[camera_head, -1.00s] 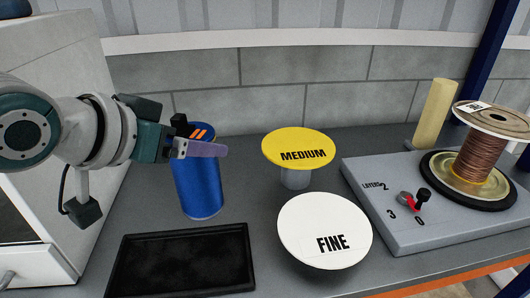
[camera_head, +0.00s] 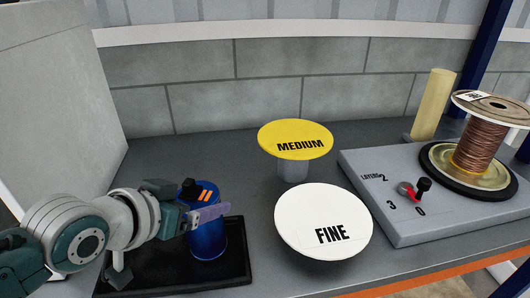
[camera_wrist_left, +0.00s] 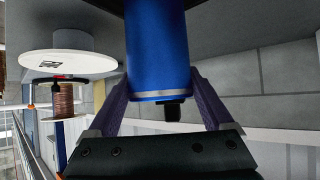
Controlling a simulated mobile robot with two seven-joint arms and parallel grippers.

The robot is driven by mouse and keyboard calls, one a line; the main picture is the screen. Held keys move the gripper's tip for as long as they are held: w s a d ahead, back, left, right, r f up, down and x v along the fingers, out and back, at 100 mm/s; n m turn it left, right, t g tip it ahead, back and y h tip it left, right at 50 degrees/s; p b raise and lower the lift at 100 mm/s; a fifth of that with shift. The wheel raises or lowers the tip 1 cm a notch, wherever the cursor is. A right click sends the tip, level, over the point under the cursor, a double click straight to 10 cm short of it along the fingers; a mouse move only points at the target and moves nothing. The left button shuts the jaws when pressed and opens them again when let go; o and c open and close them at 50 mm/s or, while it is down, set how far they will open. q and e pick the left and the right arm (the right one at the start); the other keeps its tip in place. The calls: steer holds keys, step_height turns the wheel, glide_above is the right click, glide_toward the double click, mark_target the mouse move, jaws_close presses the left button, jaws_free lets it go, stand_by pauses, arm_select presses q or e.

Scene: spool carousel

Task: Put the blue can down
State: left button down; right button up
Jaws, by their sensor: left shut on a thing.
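The blue can (camera_head: 208,238) is upright over the right part of the black tray (camera_head: 165,270) in the head view. I cannot tell whether its base touches the tray. My left gripper (camera_head: 205,205) is shut on the can near its top, with a purple finger along its near side. In the left wrist view the can (camera_wrist_left: 158,50) sits between the two purple fingers of the left gripper (camera_wrist_left: 160,95). My right gripper is not in view.
A white FINE disc (camera_head: 322,222) stands right of the tray, close by. A yellow MEDIUM disc on a post (camera_head: 295,140) stands behind it. A grey winding base (camera_head: 395,225) with a copper wire spool (camera_head: 478,150) is at right. The counter behind the tray is clear.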

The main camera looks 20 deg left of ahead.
arm_select(q)
jaws_free()
steer(key=shift+f, duration=0.15)
steer(key=shift+r, duration=0.25)
steer(key=d+p+v, duration=0.1)
steer(key=p+v, duration=0.1)
steer(key=v, duration=1)
steer(key=s+d+g, duration=0.2)
steer(key=s+g, duration=0.1)
steer(key=s, duration=0.3)
steer(key=s+d+m+g, duration=0.1)
steer(key=s+d+g, duration=0.2)
steer(key=s, duration=0.3)
steer(key=shift+s+d+m+g, duration=0.2)
steer(key=shift+d+m+g, duration=0.1)
steer(key=shift+g, duration=0.5)
